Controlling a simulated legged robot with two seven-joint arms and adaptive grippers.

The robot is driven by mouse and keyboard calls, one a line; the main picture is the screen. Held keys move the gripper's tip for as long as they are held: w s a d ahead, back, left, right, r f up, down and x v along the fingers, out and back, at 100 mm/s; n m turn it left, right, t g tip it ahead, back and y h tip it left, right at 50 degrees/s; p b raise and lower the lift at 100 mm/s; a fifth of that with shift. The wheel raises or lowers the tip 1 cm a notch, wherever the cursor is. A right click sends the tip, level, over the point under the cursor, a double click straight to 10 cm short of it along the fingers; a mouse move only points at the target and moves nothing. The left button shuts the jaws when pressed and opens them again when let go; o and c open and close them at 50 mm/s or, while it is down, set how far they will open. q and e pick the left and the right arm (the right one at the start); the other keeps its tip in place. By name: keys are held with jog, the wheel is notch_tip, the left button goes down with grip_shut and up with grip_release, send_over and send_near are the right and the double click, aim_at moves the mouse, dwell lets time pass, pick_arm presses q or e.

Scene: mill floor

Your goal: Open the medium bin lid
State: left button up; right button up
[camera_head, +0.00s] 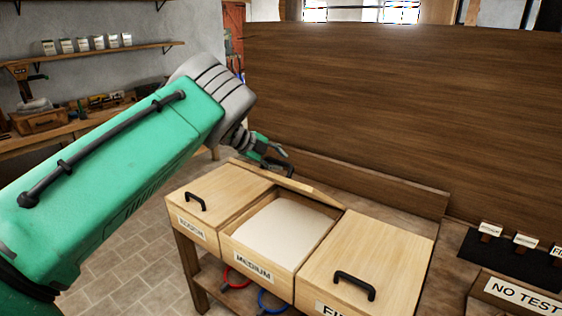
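The medium bin (252,264) is the middle one of three wooden bins, with a MEDIUM label on its front. Its top is open and pale, flour-like material (283,232) shows inside. A thin wooden edge (290,186) along the back of the opening looks like its lid, swung up and back. My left gripper (280,160) is just behind and above that edge, at the bin's back left. Its fingers are small and dark, so I cannot tell whether they are open or touch the lid. My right gripper is out of view.
The left bin (222,197) and right bin (372,254) have closed lids with black handles. A tall wooden panel (400,110) stands behind. A black mat (510,262) with small labelled items and a NO TEST sign (522,296) lie at right. Red and blue rings hang below.

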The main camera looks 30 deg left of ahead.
pick_arm(q)
jog(key=shift+w+r+p+v, duration=0.15)
jog(key=shift+p+v, duration=0.8)
jog(key=shift+v, duration=0.45)
jog(key=shift+w+r+p+v, duration=0.2)
jog(key=shift+p+v, duration=0.8)
jog(key=shift+v, duration=0.45)
jog(key=shift+w+r+p+v, duration=0.15)
jog(key=shift+p+v, duration=0.8)
jog(key=shift+v, duration=0.45)
jog(key=p+v, duration=0.2)
jog(key=v, duration=0.4)
jog(key=shift+r, duration=0.5)
jog(key=shift+w, duration=0.1)
